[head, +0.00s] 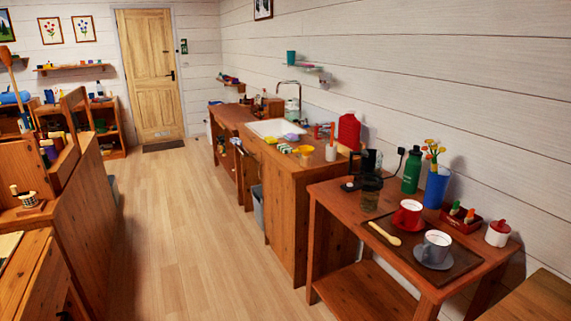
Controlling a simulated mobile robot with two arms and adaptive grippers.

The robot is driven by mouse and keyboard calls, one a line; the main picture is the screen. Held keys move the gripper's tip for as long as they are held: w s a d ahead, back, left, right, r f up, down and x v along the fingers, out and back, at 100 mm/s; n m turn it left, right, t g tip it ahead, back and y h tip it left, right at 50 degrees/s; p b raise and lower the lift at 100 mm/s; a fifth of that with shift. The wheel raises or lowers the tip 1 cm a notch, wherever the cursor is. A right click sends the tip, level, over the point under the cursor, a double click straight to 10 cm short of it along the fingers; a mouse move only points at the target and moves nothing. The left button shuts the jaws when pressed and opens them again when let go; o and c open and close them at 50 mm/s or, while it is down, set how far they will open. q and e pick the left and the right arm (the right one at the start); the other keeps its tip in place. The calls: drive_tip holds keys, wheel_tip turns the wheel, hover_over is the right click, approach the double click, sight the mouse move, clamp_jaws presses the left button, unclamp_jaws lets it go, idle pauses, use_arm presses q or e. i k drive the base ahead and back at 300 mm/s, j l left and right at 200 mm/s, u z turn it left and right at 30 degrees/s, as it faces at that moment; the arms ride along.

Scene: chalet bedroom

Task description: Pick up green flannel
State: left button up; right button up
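I cannot make out a green flannel for certain in the head view. Small coloured items lie around the white sink (279,128) on the far counter, among them a lilac item (292,137) and a yellow-green item (284,148). They are too small to identify surely. Neither of my grippers can be seen.
A light wood floor (175,220) runs clear to a closed door (149,75). Wooden furniture (95,215) lines the left.

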sight(284, 149)
drive_tip(key=i+j+u, duration=0.15)
drive_tip(key=i+u, duration=0.25)
drive_tip(key=i, duration=0.15)
drive_tip(key=i+u, duration=0.35)
drive_tip(key=i, duration=0.25)
drive_tip(key=i+j+z, duration=0.1)
drive_tip(key=i+z, duration=0.3)
drive_tip(key=i, duration=0.15)
drive_tip(key=i+j+z, duration=0.25)
drive_tip(key=i+z, duration=0.2)
drive_tip(key=i+j+z, duration=0.4)
drive_tip(key=i+j, duration=0.05)
drive_tip(key=i, duration=0.1)
